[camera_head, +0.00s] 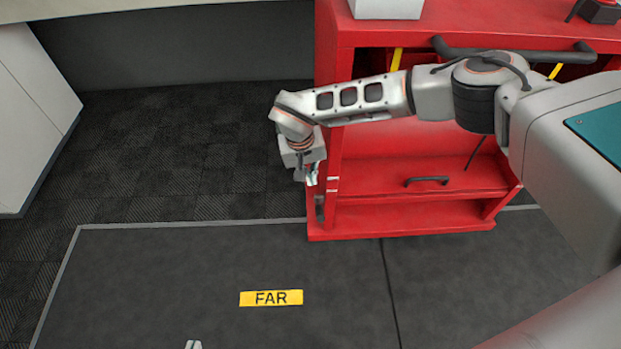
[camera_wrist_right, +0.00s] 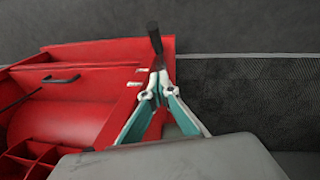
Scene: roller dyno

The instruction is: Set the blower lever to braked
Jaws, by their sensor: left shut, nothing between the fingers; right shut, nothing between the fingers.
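The red machine (camera_head: 420,170) stands at the upper right in the head view; its side also shows in the right wrist view (camera_wrist_right: 70,115). My right gripper (camera_head: 311,178) is shut and empty beside the machine's left edge. In the right wrist view its fingers (camera_wrist_right: 159,80) meet at a lever with a black grip (camera_wrist_right: 154,38) at the machine's edge. The lever's lower part is hidden behind the fingertips; whether they touch it I cannot tell. Small white marks (camera_wrist_right: 137,84) lie beside it. Only the tip of my left gripper (camera_head: 193,345) shows at the bottom; it is shut.
A yellow FAR label (camera_head: 271,298) lies on the dark floor mat. A black bar (camera_head: 510,53) runs along the machine's upper front, and a small black handle (camera_head: 427,181) sits lower. A white cabinet (camera_head: 30,120) stands at the left. The floor between is clear.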

